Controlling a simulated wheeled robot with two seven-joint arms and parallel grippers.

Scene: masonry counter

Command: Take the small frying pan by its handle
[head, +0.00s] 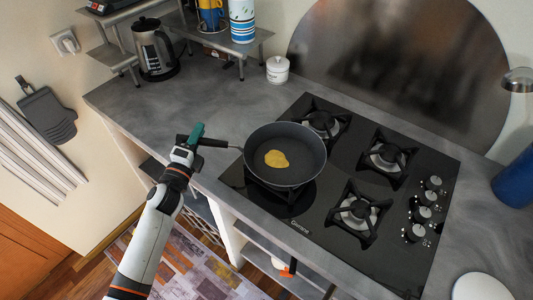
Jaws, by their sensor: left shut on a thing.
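The small frying pan (301,150) is dark, with a yellow-orange patch of food (276,159) inside. It is over the left burners of the black gas hob; I cannot tell whether it rests on them or is just above. My left gripper (196,137) is shut on the outer end of the handle, which is partly hidden by the fingers. My right gripper is not in view.
The black gas hob (318,218) has knobs on its right side. A kettle (153,48), a white lidded pot (277,69) and a small shelf (258,36) stand behind. A blue object (516,182) is at the right edge. The counter left of the hob is clear.

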